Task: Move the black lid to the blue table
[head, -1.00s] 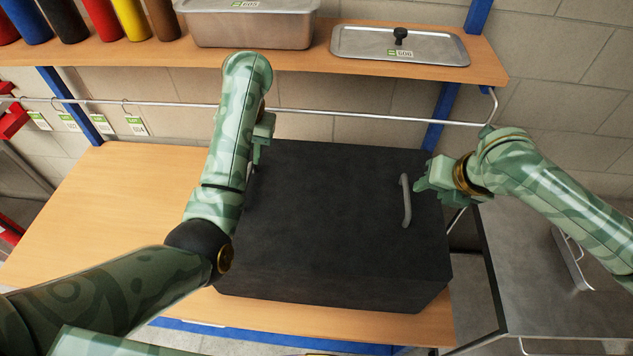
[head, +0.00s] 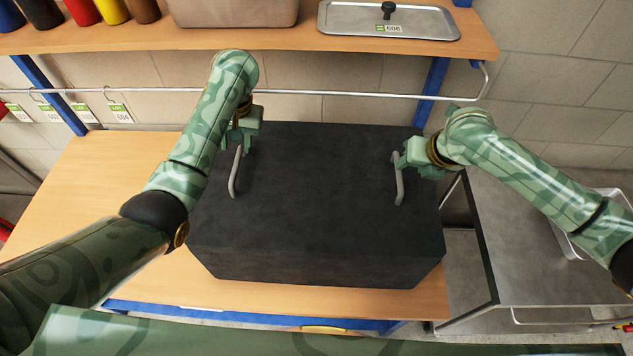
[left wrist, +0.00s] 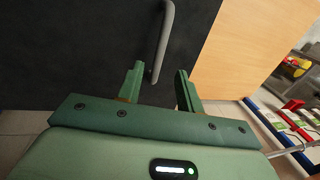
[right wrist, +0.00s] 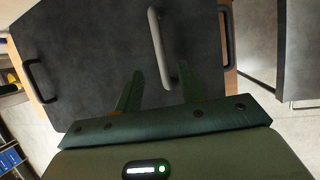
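The black lid (head: 315,190) is the broad dark top with two grey bar handles, on a large black block-like body. Where lid and body part cannot be made out. It stands on a wood-topped table (head: 110,190) with a blue frame. My left gripper (head: 241,130) is open near the far end of the left handle (head: 235,172); in the left wrist view that handle (left wrist: 164,40) lies ahead of the open fingers (left wrist: 158,85). My right gripper (head: 404,160) is open at the right handle (head: 398,182); in the right wrist view this handle (right wrist: 158,48) runs between the fingers (right wrist: 158,88).
A wall shelf (head: 240,42) behind holds a metal container (head: 235,10), a flat metal lid (head: 390,22) and several coloured bottles. A hanging rail (head: 300,93) runs below it. A grey metal table (head: 530,240) stands at the right. The wood top is bare at the left.

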